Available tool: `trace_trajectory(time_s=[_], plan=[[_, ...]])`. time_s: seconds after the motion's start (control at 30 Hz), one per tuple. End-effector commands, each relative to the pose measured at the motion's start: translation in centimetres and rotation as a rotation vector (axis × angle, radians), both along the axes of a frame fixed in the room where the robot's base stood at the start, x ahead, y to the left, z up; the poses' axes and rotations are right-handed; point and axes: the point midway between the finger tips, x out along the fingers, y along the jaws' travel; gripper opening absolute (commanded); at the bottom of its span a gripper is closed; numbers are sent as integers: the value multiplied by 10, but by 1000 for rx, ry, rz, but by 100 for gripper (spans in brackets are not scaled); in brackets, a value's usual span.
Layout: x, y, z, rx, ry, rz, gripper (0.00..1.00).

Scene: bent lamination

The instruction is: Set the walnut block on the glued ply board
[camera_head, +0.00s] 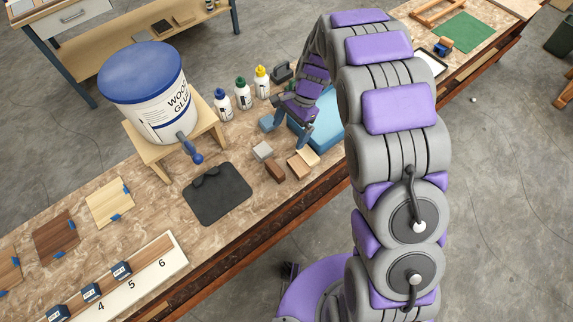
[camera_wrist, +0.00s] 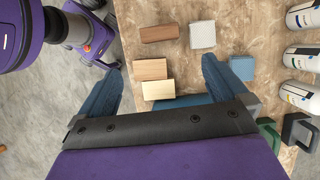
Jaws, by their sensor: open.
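The darker brown block, which looks like the walnut block (camera_head: 275,171), lies on the bench beside a grey block (camera_head: 262,150). In the wrist view the walnut block (camera_wrist: 159,33) lies beyond the fingertips. My gripper (camera_head: 290,124) is open and empty above the bench, behind the blocks; its two blue fingers spread wide in the wrist view (camera_wrist: 160,64). A medium brown block (camera_wrist: 150,69) and a pale block (camera_wrist: 158,90) appear between the fingers, below them. A pale ply board (camera_head: 109,203) with blue tape lies at the left; I cannot make out glue on it.
A glue bucket (camera_head: 146,90) stands on a wooden stand (camera_head: 152,155). A dark mat (camera_head: 218,194) lies between boards and blocks. A brown board (camera_head: 56,238) and numbered strip (camera_head: 132,284) lie left. Several bottles (camera_head: 243,93) and a blue box (camera_head: 325,130) are near my gripper.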

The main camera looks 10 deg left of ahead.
Motion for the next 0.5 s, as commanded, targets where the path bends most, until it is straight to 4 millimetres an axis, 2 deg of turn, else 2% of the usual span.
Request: trace_trajectory(time_s=[0.27, 0.5], plan=[[-3, 10, -20, 1, 7, -7, 100], [-16, 20, -61, 0, 7, -6, 100]])
